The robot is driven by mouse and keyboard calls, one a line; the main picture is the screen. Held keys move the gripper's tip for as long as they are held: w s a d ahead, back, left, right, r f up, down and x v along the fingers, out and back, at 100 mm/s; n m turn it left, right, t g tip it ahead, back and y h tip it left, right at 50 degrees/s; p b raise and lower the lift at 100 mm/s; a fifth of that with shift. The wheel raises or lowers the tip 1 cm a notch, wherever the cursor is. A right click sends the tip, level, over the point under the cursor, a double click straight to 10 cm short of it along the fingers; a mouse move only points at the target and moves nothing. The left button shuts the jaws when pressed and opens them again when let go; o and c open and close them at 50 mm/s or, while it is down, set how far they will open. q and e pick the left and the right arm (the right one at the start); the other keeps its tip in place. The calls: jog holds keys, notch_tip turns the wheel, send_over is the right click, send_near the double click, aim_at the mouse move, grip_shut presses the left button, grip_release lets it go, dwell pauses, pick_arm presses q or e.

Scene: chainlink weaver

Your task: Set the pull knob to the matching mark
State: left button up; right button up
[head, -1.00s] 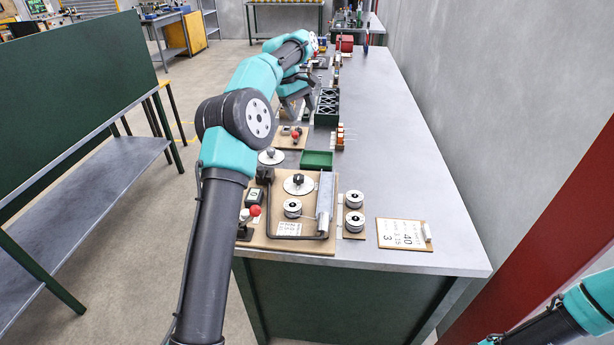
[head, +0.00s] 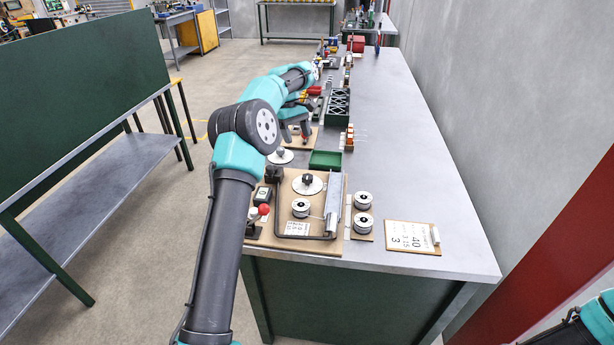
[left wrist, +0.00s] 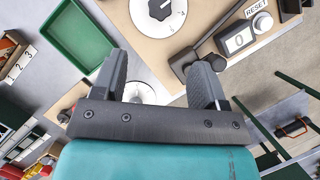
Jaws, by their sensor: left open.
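A black knob on a white dial (head: 308,183) sits on the tan board; it shows with printed marks at the top of the left wrist view (left wrist: 160,10). A second white dial (head: 280,155) with a dark knob lies behind that board. A white disc (left wrist: 140,92) shows between my fingers in the left wrist view, partly hidden. I cannot tell which is the pull knob. My left gripper (head: 298,130) is open and empty, beyond the second dial. Its fingers also show in the left wrist view (left wrist: 160,65). My right gripper is out of view.
A green tray (head: 325,160) and a green crate (head: 338,104) stand behind. A card (head: 412,237) reads 40, 15, 3.

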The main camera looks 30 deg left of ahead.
aim_at(308, 176)
pick_arm(q)
jog(key=x, duration=1.5)
jog(key=shift+d+f, duration=0.1)
jog(key=c, duration=0.9)
jog(key=shift+m, duration=0.5)
jog(key=m+g, duration=0.1)
jog(key=m, duration=0.2)
jog(key=shift+m+g+y, duration=0.3)
jog(key=shift+y, duration=0.1)
jog(key=shift+w+d+m+g+y, duration=0.15)
jog(key=shift+m+y, duration=0.25)
jog(key=shift+m, duration=0.7)
jog(key=shift+s+a+m+g+y, duration=0.15)
jog(key=shift+m+y, duration=0.25)
jog(key=shift+m, duration=0.7)
jog(key=shift+w+d, duration=0.1)
